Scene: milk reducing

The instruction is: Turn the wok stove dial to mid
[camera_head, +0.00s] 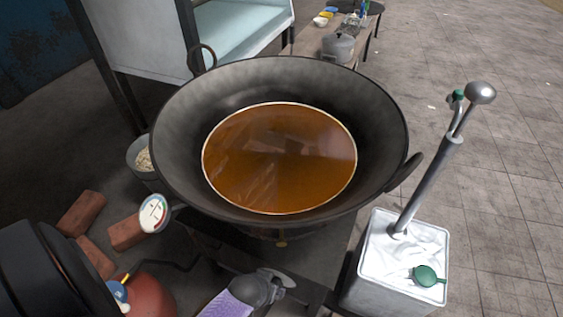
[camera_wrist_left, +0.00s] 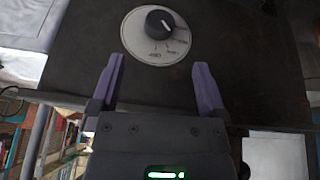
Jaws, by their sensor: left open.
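The stove dial shows in the left wrist view as a black round knob (camera_wrist_left: 160,23) on a white round plate (camera_wrist_left: 140,48) with small markings too blurred to read. A pale pointer mark shows on the knob. The plate is set on a dark panel (camera_wrist_left: 235,50). My left gripper (camera_wrist_left: 159,62) is open and empty. Its two purple fingers point toward the dial, one on each side of it in the picture, and do not appear to touch it. In the head view the big black wok (camera_head: 180,125) holds brown liquid (camera_head: 275,165). The dial is hidden there. My right gripper is not in view.
A white can (camera_head: 375,280) with a metal pump handle (camera_head: 420,185) stands right of the wok. A round gauge (camera_head: 153,213), red-brown bricks (camera_head: 82,213) and a red cylinder (camera_head: 150,298) are at the lower left. Tiled floor on the right is mostly clear.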

